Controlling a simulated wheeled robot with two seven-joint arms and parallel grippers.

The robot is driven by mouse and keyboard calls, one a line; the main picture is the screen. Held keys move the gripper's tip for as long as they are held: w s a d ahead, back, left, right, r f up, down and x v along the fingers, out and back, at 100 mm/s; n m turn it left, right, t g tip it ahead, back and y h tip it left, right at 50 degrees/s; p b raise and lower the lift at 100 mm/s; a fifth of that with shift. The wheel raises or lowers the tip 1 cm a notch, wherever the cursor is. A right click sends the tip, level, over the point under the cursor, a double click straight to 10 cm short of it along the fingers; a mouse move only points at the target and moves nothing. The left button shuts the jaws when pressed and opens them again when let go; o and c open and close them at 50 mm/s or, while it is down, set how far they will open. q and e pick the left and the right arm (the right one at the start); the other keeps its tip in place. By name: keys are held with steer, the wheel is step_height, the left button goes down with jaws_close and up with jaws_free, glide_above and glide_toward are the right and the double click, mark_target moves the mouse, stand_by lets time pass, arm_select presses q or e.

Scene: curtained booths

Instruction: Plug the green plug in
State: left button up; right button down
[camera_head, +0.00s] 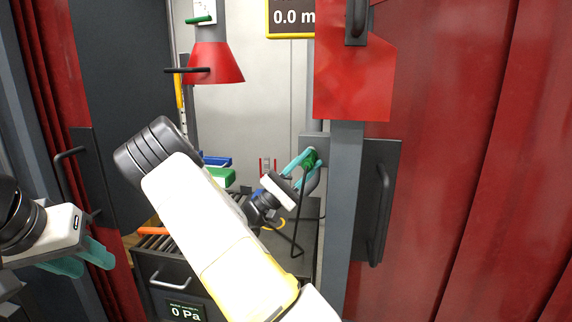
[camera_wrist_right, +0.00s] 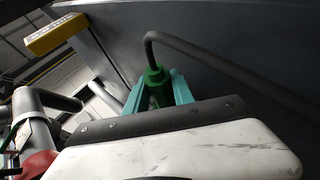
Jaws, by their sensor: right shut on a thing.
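The green plug (camera_head: 309,160) is held between the teal fingers of my right gripper (camera_head: 306,164), close to the grey plate (camera_head: 313,146) on the booth's post. In the right wrist view the plug (camera_wrist_right: 157,87) stands between both fingertips, with a dark cable bending up from it and away to the right. I cannot tell whether the plug touches the plate, and no socket opening shows clearly. The cable (camera_head: 297,240) hangs in a loop below in the head view. My left gripper (camera_head: 82,262) is at the lower left, far from the plug, with its teal fingers apart and empty.
My right arm covers much of the booth's middle.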

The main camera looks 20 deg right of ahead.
steer(key=c, duration=1)
jaws_free()
steer(key=shift+f, duration=0.1)
steer(key=v, duration=0.7)
steer(key=shift+a+f, duration=0.2)
steer(key=shift+a, duration=0.1)
